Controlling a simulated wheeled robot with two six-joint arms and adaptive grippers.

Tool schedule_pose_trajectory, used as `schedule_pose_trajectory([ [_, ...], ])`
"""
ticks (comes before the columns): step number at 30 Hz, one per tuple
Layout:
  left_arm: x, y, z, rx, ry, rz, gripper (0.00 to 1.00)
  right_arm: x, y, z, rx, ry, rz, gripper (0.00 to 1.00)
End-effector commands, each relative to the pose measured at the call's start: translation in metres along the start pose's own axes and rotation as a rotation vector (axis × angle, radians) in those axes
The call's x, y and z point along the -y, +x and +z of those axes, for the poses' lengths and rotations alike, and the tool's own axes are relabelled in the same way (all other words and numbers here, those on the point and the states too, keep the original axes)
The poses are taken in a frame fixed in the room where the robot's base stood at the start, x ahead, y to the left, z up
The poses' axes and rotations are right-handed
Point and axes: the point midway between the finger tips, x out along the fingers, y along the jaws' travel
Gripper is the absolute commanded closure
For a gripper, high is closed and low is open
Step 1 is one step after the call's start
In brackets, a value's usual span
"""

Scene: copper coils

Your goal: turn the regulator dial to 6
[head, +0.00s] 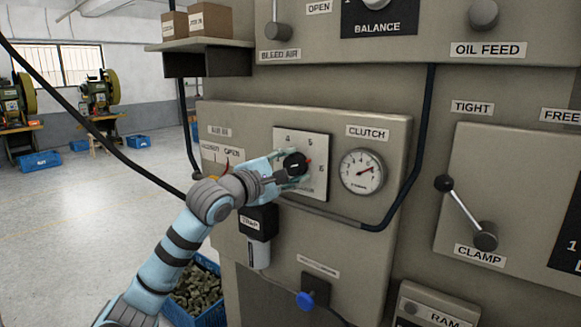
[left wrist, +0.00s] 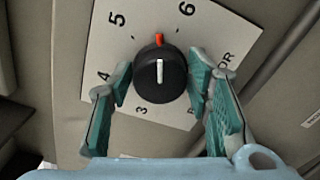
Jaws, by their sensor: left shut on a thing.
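The regulator dial is a black round knob (head: 294,164) on a pale number plate (head: 317,188) to the left of the CLUTCH gauge. In the left wrist view the knob (left wrist: 158,85) has a white line and a red pointer (left wrist: 159,39) at its top edge. My right gripper is not in view.
The CLUTCH gauge (head: 361,171) is right of the plate. A filter bowl (head: 259,240) hangs below my left gripper. The CLAMP lever (head: 465,212) is farther right. A blue crate (head: 210,313) stands low on the floor.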

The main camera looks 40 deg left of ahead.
Motion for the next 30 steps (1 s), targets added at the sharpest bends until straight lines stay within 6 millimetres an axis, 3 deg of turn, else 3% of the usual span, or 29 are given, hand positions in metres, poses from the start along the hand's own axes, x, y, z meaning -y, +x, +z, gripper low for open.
schedule_pose_trajectory([
  [15, 0.0009, 0.0, 0.0, 0.0, 0.347, 0.001, 0.83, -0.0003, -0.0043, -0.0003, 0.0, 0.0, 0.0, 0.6],
  [30, 0.0011, -0.0001, -0.0002, 0.0, 0.408, 0.002, 0.83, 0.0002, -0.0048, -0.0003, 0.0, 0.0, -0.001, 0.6],
])
